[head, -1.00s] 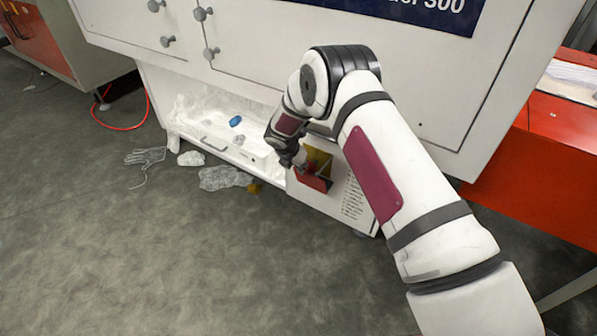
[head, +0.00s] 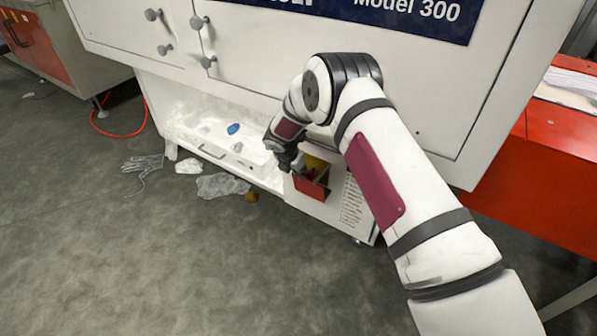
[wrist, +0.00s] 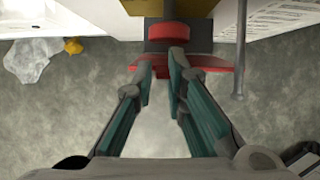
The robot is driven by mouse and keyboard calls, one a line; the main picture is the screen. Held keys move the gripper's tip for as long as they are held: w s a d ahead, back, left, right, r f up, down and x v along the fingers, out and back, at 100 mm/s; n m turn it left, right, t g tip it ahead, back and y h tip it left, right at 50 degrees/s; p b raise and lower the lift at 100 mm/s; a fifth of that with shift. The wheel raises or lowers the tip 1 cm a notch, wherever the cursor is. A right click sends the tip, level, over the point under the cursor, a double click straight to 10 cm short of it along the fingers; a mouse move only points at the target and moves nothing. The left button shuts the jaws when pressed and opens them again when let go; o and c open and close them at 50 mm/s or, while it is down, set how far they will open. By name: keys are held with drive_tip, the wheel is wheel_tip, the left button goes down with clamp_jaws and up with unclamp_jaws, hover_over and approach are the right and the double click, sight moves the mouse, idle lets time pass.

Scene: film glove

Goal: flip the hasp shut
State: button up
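A red flap-like part (head: 311,188) sits below a yellow panel (head: 317,164) on the low white cabinet front. I take it to be the hasp, but its details are too small to tell. In the wrist view a red knob-like piece (wrist: 168,34) and a wider red plate (wrist: 212,64) lie just beyond my gripper (wrist: 161,72). The teal fingers are a little apart with nothing seen held between them. The fingertips overlap the red plate in the picture; I cannot tell whether they touch. In the head view the wrist partly hides the cabinet left of the red part.
An open white bay with a tray (head: 215,150) and a blue item (head: 233,129) is left of my gripper. Clear plastic film (head: 222,186), a glove-shaped film (head: 142,165) and a yellow bit (head: 252,196) lie on the floor. A grey rod (wrist: 240,55) stands right of the fingers.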

drive_tip(key=o, duration=0.5)
drive_tip(key=d, duration=0.1)
drive_tip(key=w, duration=0.1)
drive_tip(key=w+d, duration=0.1)
drive_tip(key=shift+d+r, duration=0.25)
drive_tip(key=shift+d, duration=0.05)
drive_tip(key=shift+s, duration=0.1)
drive_tip(key=shift+s+a+r, duration=0.2)
drive_tip(key=shift+a+r, duration=0.1)
drive_tip(key=shift+a, duration=0.1)
drive_tip(key=s+a, duration=0.3)
drive_tip(key=s, duration=0.1)
drive_tip(key=s+a+r, duration=0.1)
drive_tip(key=s+a, duration=0.2)
drive_tip(key=s, duration=0.1)
drive_tip(key=s+a, duration=0.3)
drive_tip(key=s, duration=0.1)
drive_tip(key=shift+a+r, duration=0.3)
drive_tip(key=shift+r, duration=0.05)
